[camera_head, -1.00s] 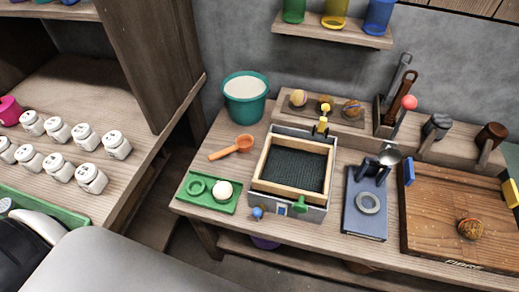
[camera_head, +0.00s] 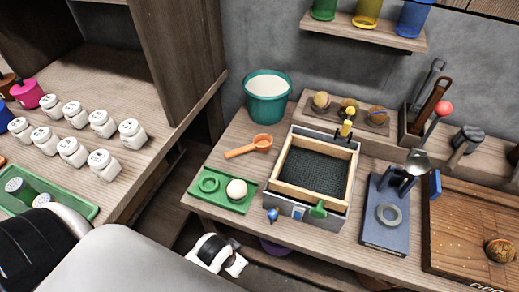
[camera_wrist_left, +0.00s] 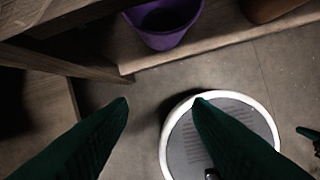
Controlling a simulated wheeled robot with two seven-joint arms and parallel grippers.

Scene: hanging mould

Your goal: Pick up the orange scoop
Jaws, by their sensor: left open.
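The orange scoop (camera_head: 262,142) lies on the wooden workbench in the head view, left of the framed mould. Its round cup is to the right and its handle points left toward the bench edge. My left gripper (camera_wrist_left: 163,100) shows in the left wrist view as two dark green fingers spread apart with nothing between them. It is over the floor, in front of the bench, and away from the scoop. In the head view part of my left arm shows below the bench's front edge; the fingers cannot be made out there. My right gripper is out of view.
A teal bucket (camera_head: 268,97) stands behind the scoop. A green tray (camera_head: 236,204) with a ring and a white ball lies in front of it. The wooden-framed mould (camera_head: 317,166) is to the right. A purple bin (camera_wrist_left: 165,36) sits on the lower shelf.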

